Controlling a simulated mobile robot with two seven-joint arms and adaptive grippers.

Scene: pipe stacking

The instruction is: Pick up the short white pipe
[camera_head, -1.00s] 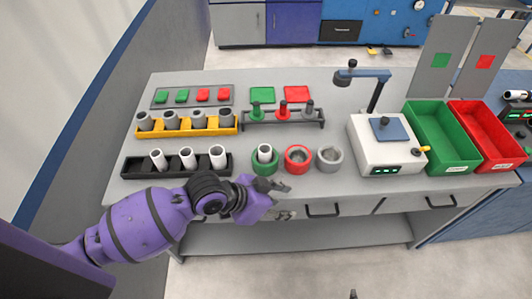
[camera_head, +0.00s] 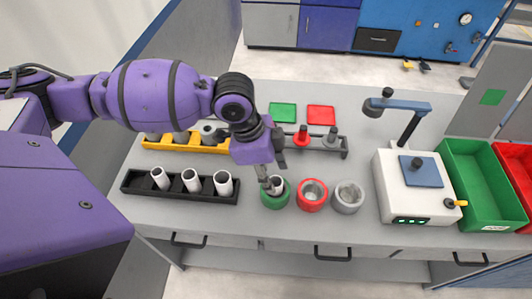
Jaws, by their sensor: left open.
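A short white pipe (camera_head: 277,184) stands upright in the green ring holder (camera_head: 275,202) near the table's front. Its upper left side is partly covered by a finger. My left gripper (camera_head: 272,170) is open and points down over this pipe, its fingers close to the pipe's top. I cannot tell whether they touch it. Several other white pipes, among them one at the right end (camera_head: 223,184), stand in the black rack (camera_head: 150,187) to the left. My right gripper is not in view.
A red ring holder (camera_head: 311,205) and a grey one (camera_head: 349,208) stand just right of the green one. Farther right are a white device (camera_head: 410,206) with an overhanging arm and a green bin (camera_head: 475,200). My left arm covers part of the yellow rack (camera_head: 160,145).

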